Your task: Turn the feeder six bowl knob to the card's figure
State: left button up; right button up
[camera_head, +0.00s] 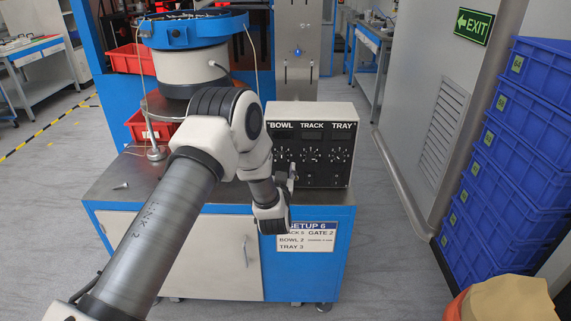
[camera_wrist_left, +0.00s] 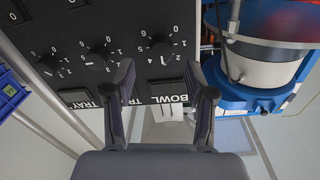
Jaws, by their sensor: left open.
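The control box (camera_head: 310,115) has three dark dials under the labels BOWL, TRACK and TRAY. The bowl knob (camera_wrist_left: 160,46) shows in the left wrist view, where the panel looks upside down. Its white mark points towards the BOWL label; the exact figure is too small to read surely. My left gripper (camera_wrist_left: 163,95) is open, its fingers apart and empty, spread to either side of the BOWL label and apart from the knob. The setup card (camera_head: 305,238) reads SETUP 6, with BOWL seemingly 2 and TRAY 3.
The track knob (camera_wrist_left: 100,54) sits beside the bowl knob. The blue-rimmed feeder bowl (camera_head: 192,30) stands left of the box on the cabinet (camera_head: 115,195). Blue crates (camera_head: 520,120) are stacked at the right. The floor between is clear.

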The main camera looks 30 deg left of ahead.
aim_at(281, 159)
pick_arm(q)
jog(key=x, duration=0.3)
jog(key=shift+a, duration=0.15)
jog(key=shift+w+a, duration=0.1)
jog(key=shift+w, duration=0.25)
grip_shut()
jog(key=n+b, duration=0.3)
jog(key=n, duration=0.1)
jog(key=shift+f, duration=0.2)
jog(key=n+b, duration=0.3)
jog(key=n, duration=0.1)
jog(key=shift+s, duration=0.1)
jog(key=shift+r+n, duration=0.1)
jog(key=shift+n, duration=0.4)
jog(key=shift+b, duration=0.3)
